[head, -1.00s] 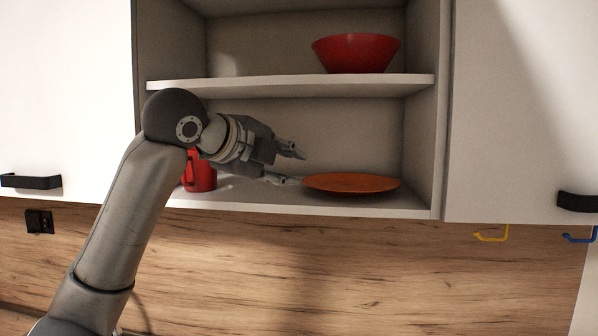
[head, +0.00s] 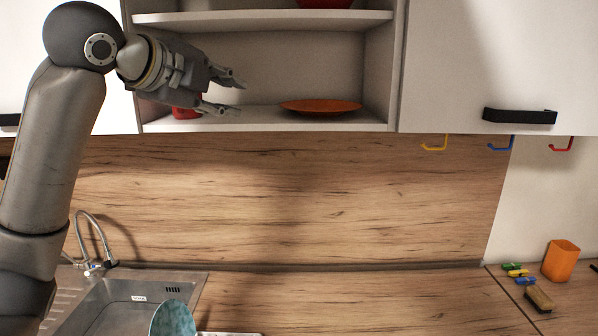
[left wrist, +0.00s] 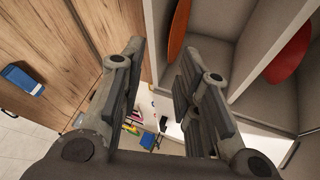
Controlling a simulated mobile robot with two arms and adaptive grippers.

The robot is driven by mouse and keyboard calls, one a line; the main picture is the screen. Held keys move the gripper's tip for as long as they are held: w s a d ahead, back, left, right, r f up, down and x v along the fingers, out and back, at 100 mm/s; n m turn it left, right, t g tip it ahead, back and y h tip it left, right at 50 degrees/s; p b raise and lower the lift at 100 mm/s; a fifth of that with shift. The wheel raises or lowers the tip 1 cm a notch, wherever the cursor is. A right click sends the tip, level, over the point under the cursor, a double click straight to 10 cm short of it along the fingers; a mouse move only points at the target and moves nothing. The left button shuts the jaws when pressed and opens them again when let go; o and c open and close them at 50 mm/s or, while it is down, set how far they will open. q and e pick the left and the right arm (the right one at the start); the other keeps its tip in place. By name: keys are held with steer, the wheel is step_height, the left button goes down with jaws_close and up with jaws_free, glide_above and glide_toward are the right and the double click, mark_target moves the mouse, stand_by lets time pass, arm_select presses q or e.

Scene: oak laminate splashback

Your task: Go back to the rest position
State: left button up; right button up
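My left gripper (head: 240,96) is open and empty in front of the lower shelf of the open cabinet. Its two fingers also show wide apart in the left wrist view (left wrist: 155,75), with nothing between them. An orange plate (head: 320,106) lies on the lower shelf, to the right of the fingertips and apart from them. It also shows in the left wrist view (left wrist: 178,35). A red mug (head: 186,112) stands on the same shelf, mostly hidden behind my gripper. My right gripper is in neither view.
A red bowl (head: 325,3) sits on the upper shelf. White cabinet doors flank the opening. Below are a sink (head: 125,300) with a faucet (head: 95,245) and a teal dish (head: 173,320). An orange cup (head: 561,261) and a sponge (head: 539,299) are at the right. The counter's middle is clear.

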arm_select(q)
steer(key=s+f+n+g+y, duration=0.3)
steer(key=f+n, duration=0.6)
steer(key=f, duration=2.9)
steer(key=s+a+f+n+g, duration=0.35)
steer(key=s+f+n, duration=0.35)
steer(key=s+f, duration=1.05)
steer(key=s+a+f+n+g+y, duration=0.1)
steer(key=s+a+f+n, duration=0.25)
steer(key=s, duration=0.45)
steer(key=s+a+f+n+g+y, duration=0.2)
steer(key=s+f+n, duration=0.15)
steer(key=s, duration=0.45)
step_height(320, 180, down, 34)
steer(key=s+m+b, duration=0.1)
steer(key=s+b, duration=0.1)
steer(key=b, duration=0.6)
steer(key=s+a+f+g+b, duration=0.1)
steer(key=s+f+b, duration=0.2)
steer(key=s+f, duration=0.5)
steer(key=s+a+f+g+b, duration=0.1)
steer(key=s+f+b, duration=0.2)
steer(key=s+f, duration=0.5)
step_height(320, 180, down, 6)
steer(key=shift+s+a+r+m, duration=0.1)
steer(key=shift+s+a+m, duration=0.1)
steer(key=shift+s+m, duration=0.1)
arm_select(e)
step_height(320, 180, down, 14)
